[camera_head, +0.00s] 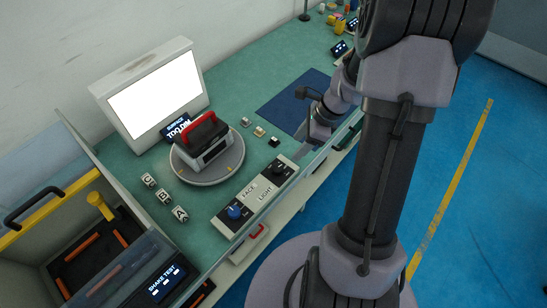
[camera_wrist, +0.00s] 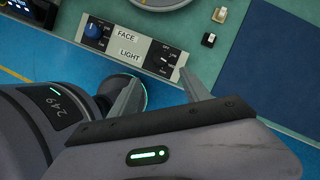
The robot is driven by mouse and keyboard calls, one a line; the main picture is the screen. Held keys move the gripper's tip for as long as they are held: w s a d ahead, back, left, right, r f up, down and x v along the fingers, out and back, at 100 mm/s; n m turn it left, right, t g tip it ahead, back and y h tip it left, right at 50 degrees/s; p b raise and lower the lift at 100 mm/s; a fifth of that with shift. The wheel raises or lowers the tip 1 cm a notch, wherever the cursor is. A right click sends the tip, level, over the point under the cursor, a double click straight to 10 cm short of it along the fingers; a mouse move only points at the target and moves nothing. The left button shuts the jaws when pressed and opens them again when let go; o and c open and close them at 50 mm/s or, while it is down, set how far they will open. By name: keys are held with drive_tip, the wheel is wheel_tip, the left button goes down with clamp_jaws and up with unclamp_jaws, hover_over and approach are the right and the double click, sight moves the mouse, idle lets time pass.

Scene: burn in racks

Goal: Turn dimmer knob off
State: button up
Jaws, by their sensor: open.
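A control panel (camera_head: 258,190) lies along the front edge of the green bench and carries a blue knob (camera_head: 235,212) and a black knob (camera_head: 279,169), with FACE and LIGHT labels between them. In the wrist view the blue knob (camera_wrist: 93,30) is at the left end and the black knob (camera_wrist: 163,59) at the right end, beside LIGHT. No label reads "dimmer". My gripper (camera_wrist: 162,88) is open and empty, its fingers pointing toward the panel's black-knob end. In the head view my gripper (camera_head: 302,150) is just beyond that end. Contact with the panel cannot be told.
A round turntable (camera_head: 222,175) holds a red-handled device (camera_head: 205,138) behind the panel. A lit white screen (camera_head: 155,95) stands behind it. Lettered blocks (camera_head: 163,196) and small switches (camera_head: 259,131) lie nearby. A dark blue mat (camera_head: 290,100) is bare. An open-topped bin (camera_head: 95,235) is at left.

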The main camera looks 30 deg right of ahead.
sight(278, 167)
drive_tip(key=b+x, duration=0.4)
drive_tip(key=x, duration=1)
drive_tip(key=shift+d+b, duration=0.1)
drive_tip(key=shift+b, duration=0.25)
drive_tip(key=shift+w, duration=0.1)
drive_tip(key=shift+r, duration=0.1)
clamp_jaws()
